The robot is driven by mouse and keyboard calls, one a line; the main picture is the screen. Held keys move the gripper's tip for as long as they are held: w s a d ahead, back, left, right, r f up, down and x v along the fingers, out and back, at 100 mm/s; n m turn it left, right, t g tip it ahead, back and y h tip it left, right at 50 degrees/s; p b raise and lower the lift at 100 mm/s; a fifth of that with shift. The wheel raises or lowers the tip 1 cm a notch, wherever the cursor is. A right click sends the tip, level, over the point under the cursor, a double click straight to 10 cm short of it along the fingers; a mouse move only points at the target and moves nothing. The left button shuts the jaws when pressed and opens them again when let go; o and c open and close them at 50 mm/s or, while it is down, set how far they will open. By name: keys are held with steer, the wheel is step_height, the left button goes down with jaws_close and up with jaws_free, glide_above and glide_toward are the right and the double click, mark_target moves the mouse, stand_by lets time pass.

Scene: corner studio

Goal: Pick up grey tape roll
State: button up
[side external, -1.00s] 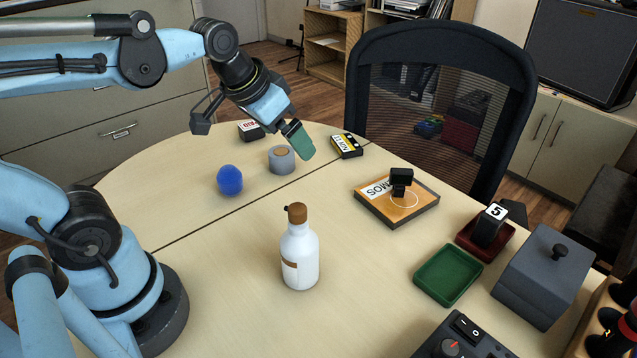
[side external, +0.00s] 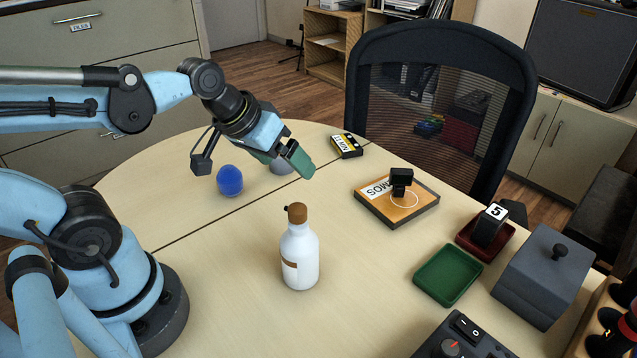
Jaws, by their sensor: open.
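The grey tape roll (side external: 283,167) lies on the far part of the round table. My gripper (side external: 298,163), with green fingers, is in front of it in this view and hides most of it. Only a part of its grey side shows below the fingers.
A blue ball-like object (side external: 230,180) sits left of the roll. A yellow-and-black cassette (side external: 347,146) lies to the right. A white bottle with a brown cap (side external: 299,258) stands nearer. A wooden board (side external: 420,208), a green tray (side external: 448,275) and a grey lidded box (side external: 543,277) are farther right.

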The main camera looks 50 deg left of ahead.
steer(key=w+a+f+n+g+h, duration=0.15)
steer(key=w+a+n, duration=0.3)
steer(key=n, duration=0.45)
steer(key=n+t+h, duration=0.3)
steer(key=n+h, duration=0.2)
steer(key=n, duration=0.5)
glide_above(282, 160)
steer(key=s+a, duration=0.1)
steer(key=s, duration=0.1)
step_height(282, 160, down, 3)
steer(key=s+a+f+n, duration=0.1)
steer(key=a+n, duration=0.1)
steer(key=s+a+f+n+t+h, duration=0.1)
steer(key=a+n, duration=0.1)
steer(key=a, duration=0.1)
steer(key=s+a+f+n+t, duration=0.1)
steer(key=a+f+n, duration=0.1)
steer(key=shift+a+h, duration=0.35)
steer(key=shift+t, duration=0.25)
steer(key=x, duration=1.2)
steer(key=shift+s+d, duration=0.15)
steer(key=shift+s, duration=0.05)
steer(key=c, duration=1.1)
steer(key=shift+r, duration=0.1)
